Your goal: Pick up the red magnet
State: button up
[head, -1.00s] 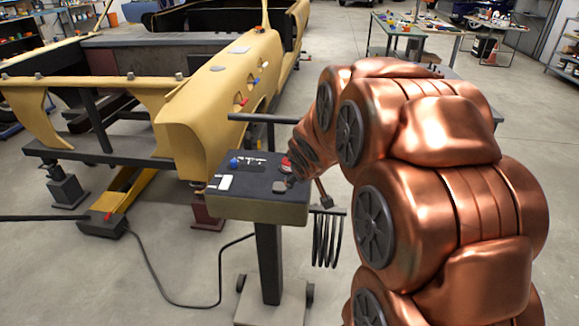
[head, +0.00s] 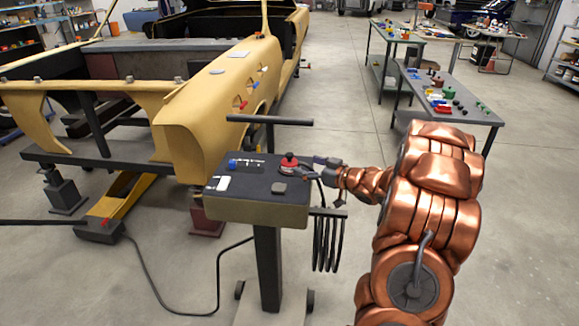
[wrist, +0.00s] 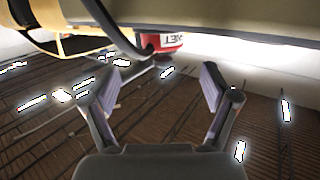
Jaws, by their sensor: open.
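The red magnet (head: 289,162) stands on the dark top of a console (head: 257,211), near its far right corner, with a black part on top. In the wrist view the red magnet (wrist: 163,41) shows white lettering and sits beyond the fingertips, roughly between them; that picture looks upside down, with the console at the top. My gripper (head: 322,167) is just right of the magnet in the head view. In the wrist view my gripper (wrist: 168,84) is open, with nothing between its fingers. I cannot tell the exact gap to the magnet.
A yellow car shell (head: 190,110) stands left; a bench (head: 465,115) stands back right.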

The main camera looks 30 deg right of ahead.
aim_at(296, 164)
jog(key=shift+p+x, duration=0.3)
jog(key=shift+x, duration=1.2)
jog(key=shift+f+p+x, duration=0.2)
jog(key=shift+p+x, duration=0.1)
jog(key=shift+x, duration=0.85)
jog(key=shift+f+p+x, duration=0.2)
jog(key=shift+p+x, duration=0.05)
jog(key=shift+x, duration=0.95)
jog(key=shift+s+a, duration=0.1)
jog(key=c, duration=1.5)
jog(key=shift+r, duration=0.1)
